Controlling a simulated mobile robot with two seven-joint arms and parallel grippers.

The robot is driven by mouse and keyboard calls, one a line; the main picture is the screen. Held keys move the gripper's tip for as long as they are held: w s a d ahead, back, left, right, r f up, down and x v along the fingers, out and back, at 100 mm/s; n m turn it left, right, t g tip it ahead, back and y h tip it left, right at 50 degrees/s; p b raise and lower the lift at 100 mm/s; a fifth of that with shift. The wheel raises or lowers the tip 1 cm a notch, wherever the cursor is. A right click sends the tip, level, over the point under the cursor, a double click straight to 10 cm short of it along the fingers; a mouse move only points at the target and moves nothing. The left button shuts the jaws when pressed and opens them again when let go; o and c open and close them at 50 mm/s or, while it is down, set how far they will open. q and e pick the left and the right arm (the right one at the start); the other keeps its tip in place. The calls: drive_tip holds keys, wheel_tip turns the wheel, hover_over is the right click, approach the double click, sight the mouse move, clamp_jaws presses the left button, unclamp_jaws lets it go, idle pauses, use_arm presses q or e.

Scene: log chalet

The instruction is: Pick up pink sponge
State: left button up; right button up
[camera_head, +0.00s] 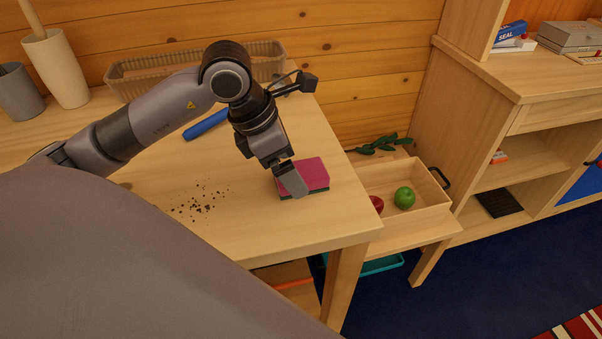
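The pink sponge (312,173), with a dark underside, lies on the wooden table (270,232) near its right edge. My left gripper (291,182) points down at the sponge. One grey finger covers part of the sponge's left front side. The other finger is hidden, so I cannot tell whether the gripper is closed on the sponge. The sponge appears to rest on the tabletop. My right gripper is out of view.
Dark crumbs (201,205) lie left of the sponge. A blue object (206,124) lies behind the arm. A beige basket (130,83) stands along the log wall. Right of the table, a wooden box (431,189) holds a green apple (404,197) and a red fruit (376,204).

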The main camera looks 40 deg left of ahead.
use_arm(q)
drive_tip(key=shift+x, duration=0.95)
drive_tip(key=shift+a, duration=0.1)
drive_tip(key=c, duration=1)
drive_tip(key=shift+r, duration=0.15)
wheel_tip(320, 180, up, 20)
drive_tip(key=shift+f+p, duration=0.1)
drive_tip(key=shift+p, duration=1)
